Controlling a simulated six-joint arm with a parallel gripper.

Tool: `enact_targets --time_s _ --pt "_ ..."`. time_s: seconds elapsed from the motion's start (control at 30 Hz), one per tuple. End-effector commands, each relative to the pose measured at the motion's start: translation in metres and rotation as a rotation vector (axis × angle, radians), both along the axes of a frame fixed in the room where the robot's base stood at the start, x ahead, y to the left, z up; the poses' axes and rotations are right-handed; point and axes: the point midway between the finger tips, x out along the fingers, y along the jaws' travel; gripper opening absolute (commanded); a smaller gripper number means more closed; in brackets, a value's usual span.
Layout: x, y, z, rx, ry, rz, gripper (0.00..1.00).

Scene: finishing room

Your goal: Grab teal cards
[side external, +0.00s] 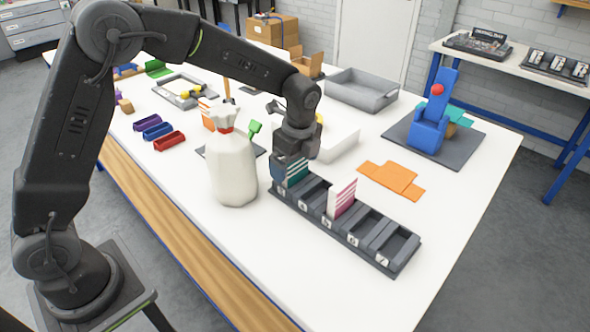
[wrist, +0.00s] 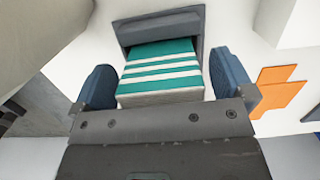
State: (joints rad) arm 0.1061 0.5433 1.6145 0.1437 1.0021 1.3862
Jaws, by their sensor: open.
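The teal cards (side external: 297,173) with white stripes stand in the end slot of a dark slotted rack (side external: 345,235), at the end nearest my arm's wrist. In the wrist view the teal card stack (wrist: 163,68) sits between my two blue fingertips. My gripper (side external: 290,168) is open around the cards, pointing down, with one finger on each side. In the wrist view my gripper (wrist: 174,88) shows small gaps beside the stack. The lower part of the cards is hidden in the slot.
Pink-striped cards (side external: 342,198) stand in a middle slot; other slots look empty. A white tied sack (side external: 232,165) stands close left of the rack. A white box (side external: 335,140) is behind my gripper. Orange flat pieces (side external: 391,180) lie to the right.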

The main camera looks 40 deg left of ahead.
Motion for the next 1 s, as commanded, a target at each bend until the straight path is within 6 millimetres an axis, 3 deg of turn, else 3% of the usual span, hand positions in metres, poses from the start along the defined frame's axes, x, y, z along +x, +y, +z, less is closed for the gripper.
enact_targets --time_s 0.3,0.83,1.0 --pt "-0.0002 0.0010 -0.0075 0.000 -0.001 0.001 1.00" --pt "-0.0001 0.0009 -0.0069 0.000 -0.001 0.001 0.50" --pt "0.0000 0.0009 -0.0067 0.000 -0.002 0.001 0.49"
